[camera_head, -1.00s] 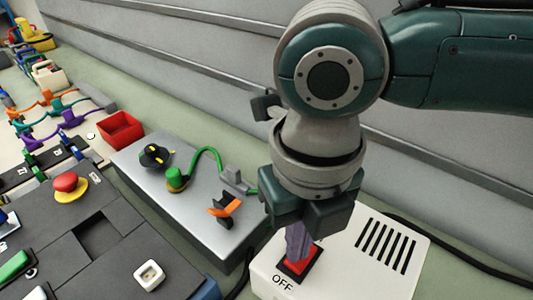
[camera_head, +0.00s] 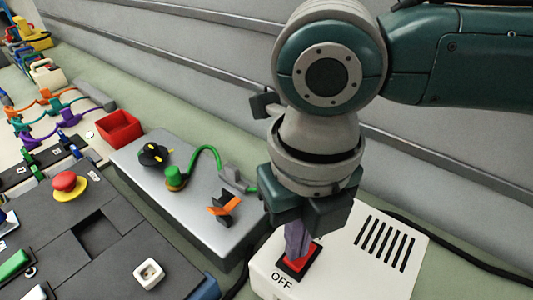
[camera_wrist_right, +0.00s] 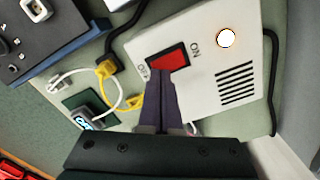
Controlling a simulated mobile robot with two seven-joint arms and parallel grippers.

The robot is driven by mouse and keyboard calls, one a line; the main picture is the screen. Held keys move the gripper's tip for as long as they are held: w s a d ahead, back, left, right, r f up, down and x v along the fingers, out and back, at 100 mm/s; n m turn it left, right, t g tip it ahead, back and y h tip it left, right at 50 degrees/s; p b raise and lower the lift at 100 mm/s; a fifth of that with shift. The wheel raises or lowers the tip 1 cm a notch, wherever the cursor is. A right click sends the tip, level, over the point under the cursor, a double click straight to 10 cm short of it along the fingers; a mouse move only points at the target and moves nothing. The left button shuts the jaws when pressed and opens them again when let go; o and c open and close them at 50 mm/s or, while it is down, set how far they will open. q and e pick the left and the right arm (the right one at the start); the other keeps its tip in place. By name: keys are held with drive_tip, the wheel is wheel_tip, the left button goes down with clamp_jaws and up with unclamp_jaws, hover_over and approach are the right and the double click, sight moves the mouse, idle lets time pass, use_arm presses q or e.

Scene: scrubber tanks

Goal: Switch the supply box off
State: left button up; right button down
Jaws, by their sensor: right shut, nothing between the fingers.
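The supply box is a white box (camera_head: 362,278) at the lower right of the head view, with a red rocker switch (camera_head: 299,259) in a black frame and the word OFF below it. In the right wrist view the supply box (camera_wrist_right: 205,98) shows ON and OFF marks at the two ends of the red switch (camera_wrist_right: 168,60), and a round lamp (camera_wrist_right: 225,38) that glows. My right gripper (camera_head: 298,254) is shut and empty. Its fingertips are at the OFF end of the switch; I cannot tell whether they touch it. My left gripper is not in view.
A grey metal box (camera_head: 205,212) with a green cable and an orange-handled lever stands left of the supply box. A dark panel (camera_head: 110,265) with a red mushroom button (camera_head: 65,182) is further left. A red bin (camera_head: 120,128) stands behind. Cables lie around the supply box.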

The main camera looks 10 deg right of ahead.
drive_tip(key=shift+f, duration=0.3)
drive_tip(key=shift+f+b, duration=0.65)
drive_tip(key=shift+b, duration=0.05)
idle(0.3)
wheel_tip(320, 180, up, 7)
drive_tip(key=p, duration=0.7)
drive_tip(key=shift+r+p, duration=0.1)
drive_tip(key=shift+p, duration=0.2)
